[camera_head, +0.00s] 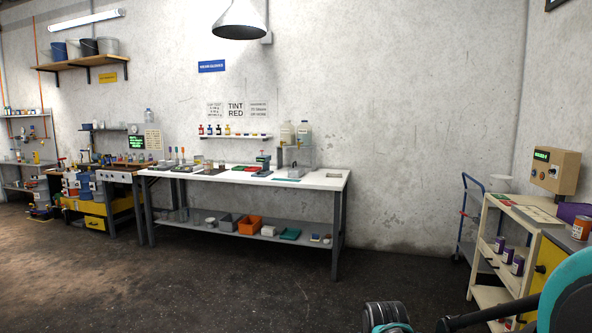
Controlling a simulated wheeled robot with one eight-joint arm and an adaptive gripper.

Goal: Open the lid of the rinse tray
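I cannot pick out the rinse tray or its lid with certainty. Several small flat items lie on the white-topped workbench (230,177) at mid-distance, too small to tell apart. Among them is a flat grey rectangle (335,174) at the bench's right end and a teal flat piece (287,180) near its front edge. Parts of my own arm, teal and black, show at the lower right. My gripper's fingers do not show in this view, so its state is hidden.
Dark open floor (230,290) lies in front of the bench. A cream shelf cart (515,225) with purple-labelled cans and a blue-handled trolley (475,215) stand at the right. Orange and grey bins (249,225) sit on the bench's lower shelf. A cluttered second bench (118,175) stands left.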

